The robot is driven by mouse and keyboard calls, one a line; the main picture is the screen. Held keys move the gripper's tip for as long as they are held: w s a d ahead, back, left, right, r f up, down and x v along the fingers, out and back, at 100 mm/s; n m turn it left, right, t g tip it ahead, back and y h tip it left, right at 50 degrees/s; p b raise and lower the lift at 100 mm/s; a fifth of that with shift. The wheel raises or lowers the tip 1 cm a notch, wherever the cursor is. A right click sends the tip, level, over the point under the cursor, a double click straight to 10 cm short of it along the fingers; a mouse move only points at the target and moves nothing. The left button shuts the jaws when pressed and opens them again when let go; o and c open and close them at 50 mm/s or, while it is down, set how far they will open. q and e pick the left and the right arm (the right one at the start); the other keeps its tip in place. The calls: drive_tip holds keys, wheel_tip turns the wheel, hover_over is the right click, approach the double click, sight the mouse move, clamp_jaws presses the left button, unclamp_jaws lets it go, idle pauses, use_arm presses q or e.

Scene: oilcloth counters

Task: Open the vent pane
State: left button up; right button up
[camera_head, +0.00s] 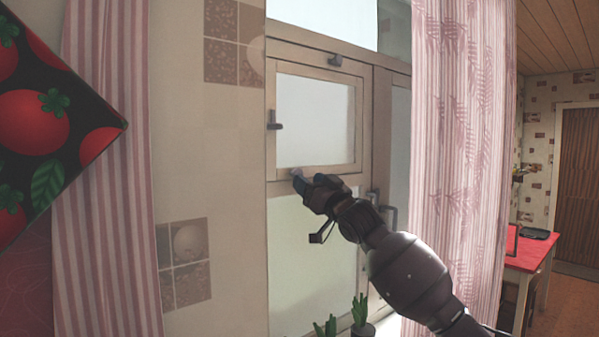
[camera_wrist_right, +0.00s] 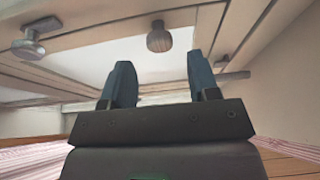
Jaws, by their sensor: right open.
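The vent pane (camera_head: 316,122) is the small wood-framed pane in the upper part of the window in the head view. It looks closed in its frame. My right gripper (camera_head: 297,180) is at the pane's lower edge. In the wrist view its two blue fingers (camera_wrist_right: 160,80) stand apart with nothing between them. A round knob (camera_wrist_right: 159,38) shows beyond the gap, and a metal latch (camera_wrist_right: 28,46) is at the left. My left gripper is not in view.
Pink striped curtains hang left (camera_head: 105,170) and right (camera_head: 455,150) of the window. Potted cacti (camera_head: 361,312) stand below. A black tomato-print panel (camera_head: 45,115) fills the left edge. A red table (camera_head: 528,250) stands at the right.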

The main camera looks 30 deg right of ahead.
drive_tip(key=shift+p+x, duration=0.45)
drive_tip(key=shift+x, duration=1.8)
drive_tip(key=shift+f, duration=0.15)
drive_tip(key=shift+c, duration=0.4)
clamp_jaws()
